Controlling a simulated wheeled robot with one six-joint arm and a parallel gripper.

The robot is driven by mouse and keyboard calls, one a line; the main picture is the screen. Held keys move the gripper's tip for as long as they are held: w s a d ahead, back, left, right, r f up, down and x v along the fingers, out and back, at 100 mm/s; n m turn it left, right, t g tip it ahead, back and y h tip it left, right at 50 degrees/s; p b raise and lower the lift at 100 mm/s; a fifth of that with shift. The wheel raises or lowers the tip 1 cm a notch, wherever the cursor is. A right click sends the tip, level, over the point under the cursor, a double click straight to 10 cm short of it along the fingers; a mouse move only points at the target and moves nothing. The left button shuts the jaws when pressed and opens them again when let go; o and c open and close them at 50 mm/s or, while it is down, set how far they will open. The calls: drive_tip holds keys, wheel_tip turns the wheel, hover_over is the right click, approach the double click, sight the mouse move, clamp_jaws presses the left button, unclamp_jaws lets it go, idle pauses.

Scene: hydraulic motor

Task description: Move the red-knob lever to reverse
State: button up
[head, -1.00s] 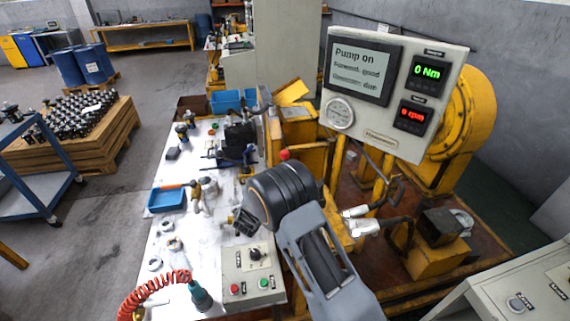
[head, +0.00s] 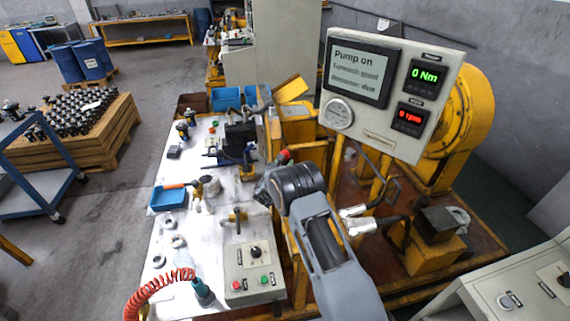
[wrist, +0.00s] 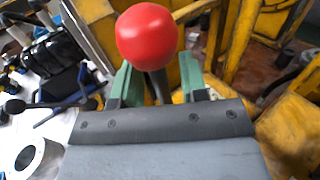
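The red knob (wrist: 147,36) is a round ball on a dark lever stem (wrist: 161,88), large at the top of the wrist view. My gripper (wrist: 157,64) has two green fingers, spread apart on either side of the stem just below the knob. The gap shows on both sides, so it is open; I cannot tell whether either finger touches the stem. In the head view the knob (head: 284,155) shows just beyond my dark wrist, which hides the fingers and the lever's lower part. The display (head: 358,70) reads "Pump on", with two smaller blurred lines below.
A control box (head: 253,270) with a black switch and red and green buttons stands on the white bench near my arm. Yellow machine frame (head: 312,150) surrounds the lever's right side. Silver fittings with hoses (head: 357,220) lie right of my arm.

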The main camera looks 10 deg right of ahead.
clamp_jaws()
idle(0.3)
drive_tip(key=a+n+t+b, duration=0.1)
drive_tip(key=a+b, duration=0.1)
drive_tip(key=b, duration=0.1)
drive_tip(key=a+f+n+t+b, duration=0.1)
drive_tip(key=n+b, duration=0.1)
drive_tip(key=b, duration=0.2)
drive_tip(key=a+n+b, duration=0.2)
drive_tip(key=b, duration=0.1)
drive_tip(key=shift+a+f+t+h, duration=0.15)
drive_tip(key=shift+a+t+h, duration=0.15)
drive_tip(key=shift+t+h, duration=0.1)
unclamp_jaws()
